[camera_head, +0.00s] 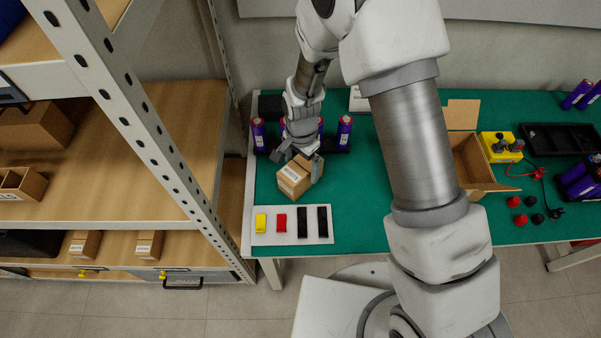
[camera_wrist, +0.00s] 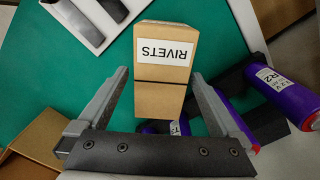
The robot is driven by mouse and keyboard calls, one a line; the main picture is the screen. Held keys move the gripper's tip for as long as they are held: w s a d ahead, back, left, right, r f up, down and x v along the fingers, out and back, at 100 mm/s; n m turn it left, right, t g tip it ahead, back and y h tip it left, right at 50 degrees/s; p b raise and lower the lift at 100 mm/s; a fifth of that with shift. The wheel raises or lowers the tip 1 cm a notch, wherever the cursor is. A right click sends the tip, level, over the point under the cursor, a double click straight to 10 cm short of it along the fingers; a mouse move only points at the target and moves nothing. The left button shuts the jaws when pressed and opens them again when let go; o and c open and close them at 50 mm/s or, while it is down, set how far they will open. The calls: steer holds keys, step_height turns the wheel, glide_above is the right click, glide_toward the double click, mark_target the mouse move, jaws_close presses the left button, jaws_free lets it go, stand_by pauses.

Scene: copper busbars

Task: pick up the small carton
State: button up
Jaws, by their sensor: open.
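The small carton (camera_head: 294,180) is a brown box with a white label, standing on the green table top near its left end. In the wrist view the label on the carton (camera_wrist: 164,68) reads RIVETS, upside down. My gripper (camera_head: 297,158) is over the carton from behind in the head view. In the wrist view my gripper (camera_wrist: 160,92) is open, with one finger on each side of the carton's near part. A gap shows at the left finger; the right finger looks close to the carton, and I cannot tell whether it touches.
Purple cylinders (camera_head: 344,132) stand just behind the carton; some also show by the right finger (camera_wrist: 262,85). A pale board (camera_head: 290,226) with coloured pieces lies in front. An open carton (camera_head: 472,160) stands right, beyond my arm. A shelf rack (camera_head: 150,140) borders the table's left.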

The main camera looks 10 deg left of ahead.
steer(key=shift+a+f, duration=0.1)
steer(key=shift+f, duration=2.6)
jaws_close()
steer(key=shift+r, duration=0.15)
steer(key=shift+r, duration=0.55)
step_height(320, 180, up, 2)
steer(key=shift+r, duration=0.25)
steer(key=s+d+r, duration=0.2)
steer(key=d+r, duration=0.5)
steer(key=d, duration=0.4)
steer(key=shift+s+d, duration=0.2)
steer(key=shift+s, duration=0.15)
